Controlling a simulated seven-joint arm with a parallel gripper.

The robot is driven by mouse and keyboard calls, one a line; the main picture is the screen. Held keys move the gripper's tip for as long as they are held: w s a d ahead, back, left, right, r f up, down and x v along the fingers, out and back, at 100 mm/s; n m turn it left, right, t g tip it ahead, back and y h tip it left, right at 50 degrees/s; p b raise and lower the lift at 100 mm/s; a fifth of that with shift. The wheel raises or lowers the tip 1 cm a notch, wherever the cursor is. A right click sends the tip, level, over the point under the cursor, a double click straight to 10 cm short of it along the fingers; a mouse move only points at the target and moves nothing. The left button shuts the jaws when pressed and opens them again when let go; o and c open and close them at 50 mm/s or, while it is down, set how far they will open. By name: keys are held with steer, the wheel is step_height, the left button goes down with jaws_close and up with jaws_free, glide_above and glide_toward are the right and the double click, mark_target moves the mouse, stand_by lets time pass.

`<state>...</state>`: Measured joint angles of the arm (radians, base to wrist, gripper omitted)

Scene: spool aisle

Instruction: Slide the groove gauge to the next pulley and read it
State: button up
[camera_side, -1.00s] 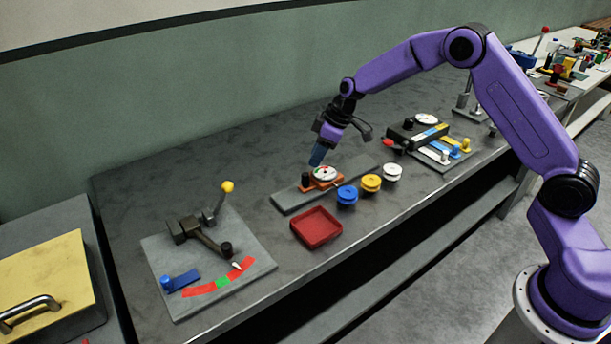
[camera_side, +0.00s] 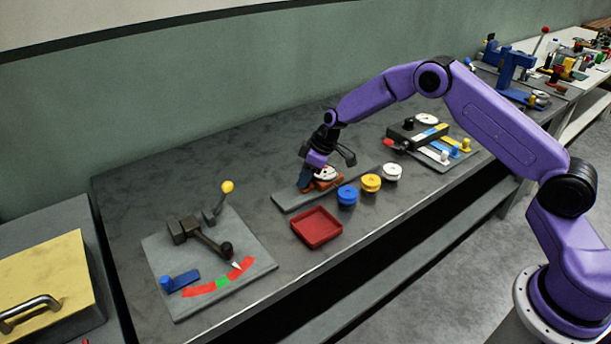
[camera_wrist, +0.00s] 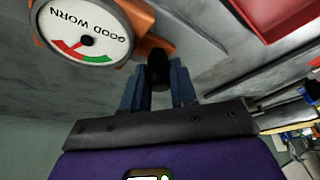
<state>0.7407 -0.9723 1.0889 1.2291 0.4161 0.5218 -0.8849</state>
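The groove gauge is a white round dial (camera_wrist: 85,28) on an orange carriage (camera_wrist: 137,14), lettered "GOOD" and "WORN" with red and green marks; I cannot tell its reading. In the side view the gauge (camera_side: 328,174) sits on a grey rail (camera_side: 288,201). My gripper (camera_side: 305,181) is down at the carriage's left end. In the wrist view its blue fingers (camera_wrist: 158,84) stand on either side of the carriage's black knob (camera_wrist: 158,66); whether they press on it is unclear. A blue pulley (camera_side: 347,195), yellow pulley (camera_side: 370,183) and white pulley (camera_side: 392,172) stand in front of the rail.
A red tray (camera_side: 316,228) lies in front of the rail's left part. A lever fixture with a yellow knob (camera_side: 227,187) stands to the left. A black device with a dial and coloured sliders (camera_side: 418,133) lies to the right. The bench behind the rail is clear.

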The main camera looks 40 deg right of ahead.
mark_target(328, 169)
jaws_close()
steer(key=d, duration=0.9)
steer(key=shift+o, duration=1.5)
jaws_free()
steer(key=v, duration=1.7)
steer(key=shift+r, duration=0.2)
